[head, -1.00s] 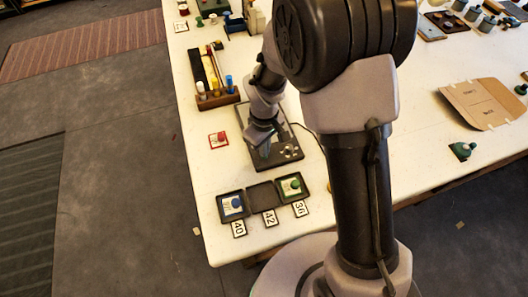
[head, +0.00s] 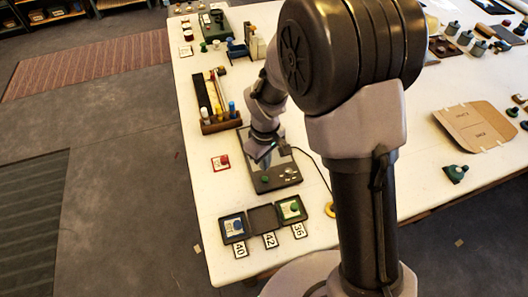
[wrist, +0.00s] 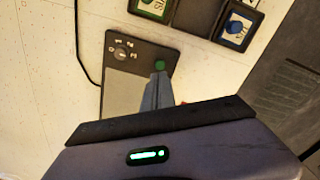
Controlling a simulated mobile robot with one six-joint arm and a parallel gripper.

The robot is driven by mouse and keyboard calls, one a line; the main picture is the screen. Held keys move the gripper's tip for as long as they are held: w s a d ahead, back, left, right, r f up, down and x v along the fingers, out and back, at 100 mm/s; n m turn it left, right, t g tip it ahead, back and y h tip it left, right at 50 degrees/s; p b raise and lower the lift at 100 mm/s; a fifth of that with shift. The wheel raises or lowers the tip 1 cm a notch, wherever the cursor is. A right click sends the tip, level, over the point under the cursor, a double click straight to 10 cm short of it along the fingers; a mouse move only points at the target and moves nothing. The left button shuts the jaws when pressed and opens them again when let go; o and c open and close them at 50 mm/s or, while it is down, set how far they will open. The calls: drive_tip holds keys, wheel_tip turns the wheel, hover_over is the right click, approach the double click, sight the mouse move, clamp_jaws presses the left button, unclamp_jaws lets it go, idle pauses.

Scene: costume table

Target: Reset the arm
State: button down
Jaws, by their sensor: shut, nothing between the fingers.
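My gripper (head: 264,163) is shut and empty. In the head view it hangs over the dark device (head: 284,178) with a grey panel, near its green button (head: 265,179). In the wrist view my shut fingers (wrist: 158,82) point at the device (wrist: 150,50), their tips just below the green button (wrist: 160,66) in the picture. I cannot tell whether they touch it. A dial (wrist: 122,50) sits beside the button.
Three dark trays (head: 262,218) with number cards stand near the front table edge. A red-framed card (head: 220,163) lies left of the device. A wooden rack (head: 220,125) with bottles stands behind. Cardboard (head: 475,124) lies at right.

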drive_tip(key=s+d+r+m+t+y+b, duration=0.1)
drive_tip(key=s+d+r+m+t+b, duration=0.2)
drive_tip(key=s+d+r+m+b, duration=0.55)
drive_tip(key=s+r+m+t+y+b, duration=0.1)
drive_tip(key=s+m+t+b, duration=0.1)
drive_tip(key=s+m+b, duration=0.3)
drive_tip(key=s+b, duration=0.1)
drive_tip(key=s, duration=0.2)
drive_tip(key=shift+s+r+t+b, duration=0.15)
drive_tip(key=shift+s+t+b, duration=0.2)
drive_tip(key=shift+s+t, duration=0.05)
idle(1.0)
